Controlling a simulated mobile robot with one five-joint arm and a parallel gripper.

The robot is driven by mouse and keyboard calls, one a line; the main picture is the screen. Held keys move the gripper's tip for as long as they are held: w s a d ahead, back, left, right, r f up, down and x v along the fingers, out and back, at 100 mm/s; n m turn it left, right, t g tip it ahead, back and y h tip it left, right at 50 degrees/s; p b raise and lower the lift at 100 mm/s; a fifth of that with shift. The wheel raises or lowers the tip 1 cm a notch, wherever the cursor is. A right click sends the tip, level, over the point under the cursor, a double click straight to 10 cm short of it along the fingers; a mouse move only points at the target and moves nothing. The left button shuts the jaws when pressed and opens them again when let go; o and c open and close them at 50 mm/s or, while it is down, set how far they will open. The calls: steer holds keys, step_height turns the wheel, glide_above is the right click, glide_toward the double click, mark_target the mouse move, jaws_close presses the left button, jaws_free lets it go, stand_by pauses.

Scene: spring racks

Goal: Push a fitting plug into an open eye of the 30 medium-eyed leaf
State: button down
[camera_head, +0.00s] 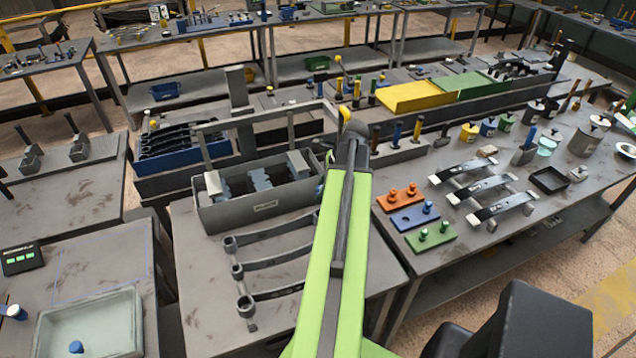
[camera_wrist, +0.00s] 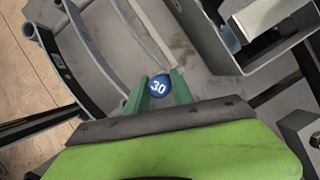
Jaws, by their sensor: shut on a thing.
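My gripper (camera_wrist: 158,88) shows in the wrist view with green fingers shut on a blue plug (camera_wrist: 158,87), whose round top reads 30. In the head view my own arm hides the fingers and the plug. Three dark curved leaves lie side by side on the middle bench; the nearest leaf (camera_head: 275,292), the middle leaf (camera_head: 272,263) and the far leaf (camera_head: 270,236) have ring eyes at their left ends. My arm covers their right ends. Leaf parts with ring eyes (camera_wrist: 28,31) show left of the plug in the wrist view. I cannot read which leaf is marked 30.
A grey crate (camera_head: 255,212) with blue parts stands behind the leaves. On the right bench, orange (camera_head: 400,198), blue (camera_head: 410,220) and green (camera_head: 431,238) plates hold plugs, with more leaves (camera_head: 480,187) beside them. A tray (camera_head: 95,315) stands at front left.

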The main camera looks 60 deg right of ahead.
steer(key=shift+w+a+r, duration=0.1)
steer(key=shift+w+r, duration=0.05)
steer(key=shift+w, duration=0.2)
steer(key=shift+s, duration=0.1)
steer(key=shift+f, duration=0.2)
step_height(320, 180, down, 5)
steer(key=b, duration=0.5)
steer(key=shift+f+b, duration=1.15)
steer(key=shift+b, duration=0.25)
stand_by(0.8)
steer(key=c, duration=0.5)
jaws_free()
steer(key=shift+r, duration=0.1)
